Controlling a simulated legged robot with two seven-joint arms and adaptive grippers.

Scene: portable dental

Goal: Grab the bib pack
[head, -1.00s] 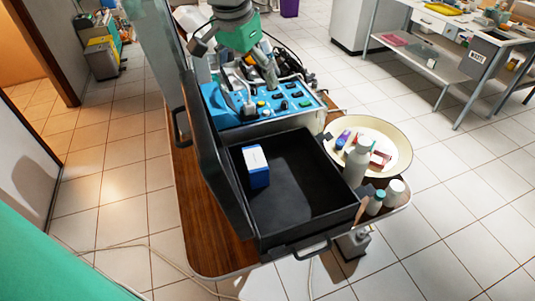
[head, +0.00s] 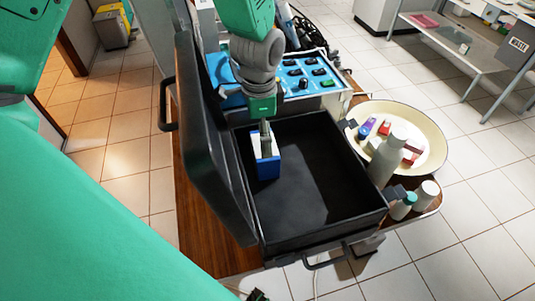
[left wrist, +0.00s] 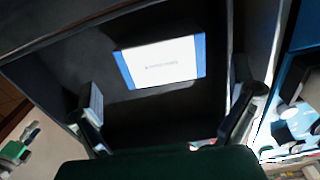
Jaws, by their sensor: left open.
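The bib pack (head: 266,163), a small white and blue box, lies in the open black case near its left side. In the left wrist view the pack (left wrist: 162,62) shows its white face with blue ends. My left gripper (head: 264,138) is directly over the pack and covers part of it in the head view. In the left wrist view its two fingers (left wrist: 165,98) are spread wide, with the pack beyond and between them. Whether a finger touches the pack cannot be told. My right gripper is not in view.
The case's raised lid (head: 208,130) stands close on the left. A blue control panel (head: 305,75) is behind the case. A cream basin (head: 435,130) with small items, a grey bottle (head: 388,158) and small jars (head: 404,206) stand on the right. The rest of the case floor is clear.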

